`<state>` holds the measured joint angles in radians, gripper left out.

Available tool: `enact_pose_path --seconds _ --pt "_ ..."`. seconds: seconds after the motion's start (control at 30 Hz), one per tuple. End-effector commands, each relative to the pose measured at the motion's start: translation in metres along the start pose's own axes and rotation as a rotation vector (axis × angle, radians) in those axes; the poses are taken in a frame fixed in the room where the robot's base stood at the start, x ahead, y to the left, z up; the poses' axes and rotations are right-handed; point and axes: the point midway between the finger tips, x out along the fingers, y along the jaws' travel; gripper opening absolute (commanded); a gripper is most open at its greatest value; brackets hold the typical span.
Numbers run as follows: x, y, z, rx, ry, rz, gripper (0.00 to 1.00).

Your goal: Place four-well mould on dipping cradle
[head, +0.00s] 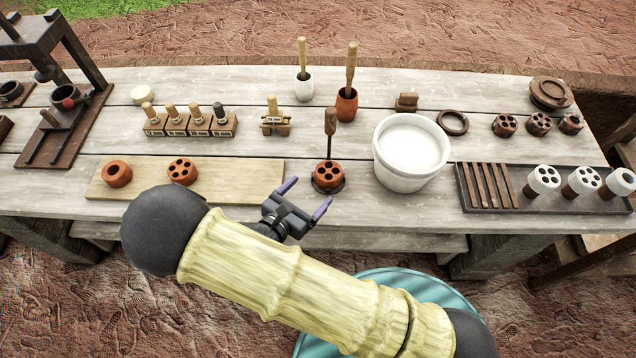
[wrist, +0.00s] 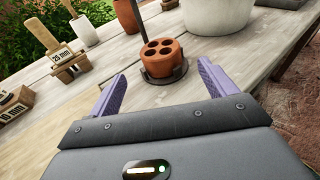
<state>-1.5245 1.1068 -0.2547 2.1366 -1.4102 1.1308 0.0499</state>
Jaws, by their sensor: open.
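An orange clay mould with four wells (head: 327,172) sits upright in the dark round dipping cradle (head: 316,188), which has a tall wooden-topped handle (head: 331,121) behind it. In the wrist view the mould (wrist: 162,60) rests inside the cradle's rim (wrist: 180,74), its wells facing up. My gripper (head: 307,195) is open with purple fingers, just in front of the cradle. Nothing is between the fingers, and they look clear of the mould. The underside of the mould is hidden by the cradle rim.
A white bucket (head: 400,172) stands close right of the cradle. A pale board (head: 235,177) at left holds a one-hole cup (head: 117,173) and another multi-hole mould (head: 183,171). A dark tray (head: 535,205) with white moulds is at right. Labelled stamps (head: 200,122) stand behind.

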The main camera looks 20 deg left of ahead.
Motion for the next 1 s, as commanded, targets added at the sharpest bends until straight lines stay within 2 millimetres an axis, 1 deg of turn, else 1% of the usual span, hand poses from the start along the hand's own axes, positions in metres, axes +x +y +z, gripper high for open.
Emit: enact_pose_path --seconds 0.03,0.1,0.2,0.3,0.4,1.0 --pt "-0.011 0.001 -0.001 0.002 0.0 0.003 0.84" --pt "-0.024 0.001 -0.001 0.002 0.001 0.003 0.84" --pt "-0.038 0.001 -0.001 0.002 0.0 0.002 0.84" --pt "-0.046 0.0 0.0 0.001 0.0 0.0 0.84" --pt "-0.049 0.0 0.0 0.0 0.0 -0.001 0.84" --pt "-0.049 0.0 0.0 0.0 -0.001 -0.001 0.84"
